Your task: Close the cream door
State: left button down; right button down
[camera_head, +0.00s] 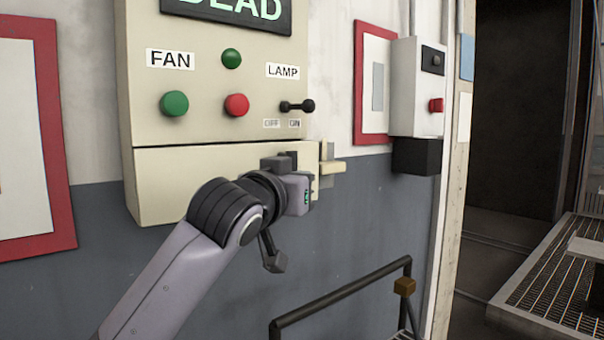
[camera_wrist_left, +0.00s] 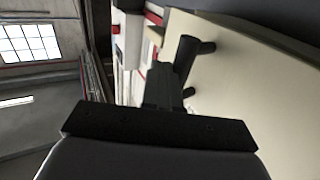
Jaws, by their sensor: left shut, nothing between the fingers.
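The cream door (camera_head: 165,182) is the lower panel of the cream wall cabinet (camera_head: 140,75). It looks flush or nearly flush with the panel above, but I cannot tell whether it is fully closed. In the left wrist view its cream face (camera_wrist_left: 250,85) fills the right side, with a dark bar handle (camera_wrist_left: 188,60) standing out from it. My left gripper (camera_head: 287,162) is at the door's right end, in front of its face, and hides part of it. Its shut, empty fingers (camera_wrist_left: 163,85) are close beside the handle. I cannot tell whether they touch it. My right gripper is out of view.
A small cream latch-like block (camera_head: 333,166) juts out right of the door. Above are green and red buttons and a black lamp lever (camera_head: 297,106). A grey box (camera_head: 416,85) hangs to the right. A black handrail (camera_head: 345,293) stands below.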

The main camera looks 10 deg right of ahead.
pick_arm(q)
jog(key=shift+w+a+n+t+y, duration=0.2)
jog(key=shift+w+n+t+y, duration=0.25)
jog(key=shift+w+y, duration=0.4)
jog(key=shift+w, duration=0.1)
